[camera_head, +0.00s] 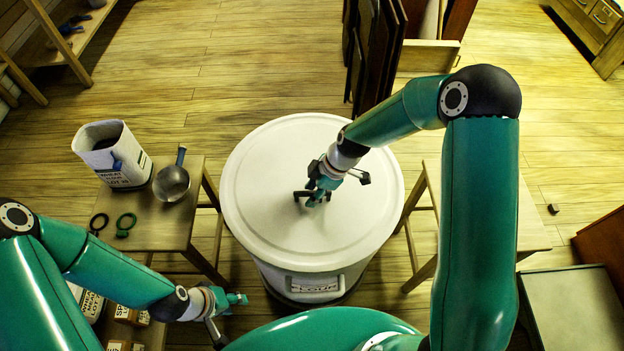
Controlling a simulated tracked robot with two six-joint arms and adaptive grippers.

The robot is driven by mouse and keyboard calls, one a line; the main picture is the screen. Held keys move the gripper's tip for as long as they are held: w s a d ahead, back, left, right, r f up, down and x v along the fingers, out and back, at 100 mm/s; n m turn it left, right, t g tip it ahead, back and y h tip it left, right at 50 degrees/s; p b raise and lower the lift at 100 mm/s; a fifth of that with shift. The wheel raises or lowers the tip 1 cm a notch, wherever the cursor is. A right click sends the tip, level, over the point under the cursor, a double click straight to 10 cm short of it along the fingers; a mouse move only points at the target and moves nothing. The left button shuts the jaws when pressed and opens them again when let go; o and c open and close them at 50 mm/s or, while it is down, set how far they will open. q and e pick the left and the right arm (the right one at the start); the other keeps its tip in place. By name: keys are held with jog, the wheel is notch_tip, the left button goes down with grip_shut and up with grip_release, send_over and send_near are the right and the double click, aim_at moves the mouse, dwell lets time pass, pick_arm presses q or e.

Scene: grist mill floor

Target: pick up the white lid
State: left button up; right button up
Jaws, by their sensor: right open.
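The white lid (262,208) is a wide round disc that lies flat on top of a white bin (340,283) in the middle of the view. A small dark shape, perhaps its handle, shows near the lid's centre, partly covered by my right gripper. My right gripper (337,189) is open over the middle of the lid, with one finger at the dark shape. I cannot tell whether it touches. My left gripper (228,318) is low at the lower left, in front of the bin and away from the lid. Its fingers look spread and empty.
A wooden stand (162,218) left of the bin carries a labelled container (113,158), a metal scoop (171,183) and dark and green rings (125,222). Another wooden stand (508,215) is to the right. Dark panels (375,55) stand behind the bin. Floor is open at the back left.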

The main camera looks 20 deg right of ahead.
grip_shut()
dwell(0.3)
jog(key=shift+w+r, duration=0.1)
jog(key=shift+r, duration=0.05)
jog(key=shift+r, duration=0.5)
notch_tip(320, 180, up, 19)
jog(key=b, duration=0.1)
jog(key=shift+b, duration=0.35)
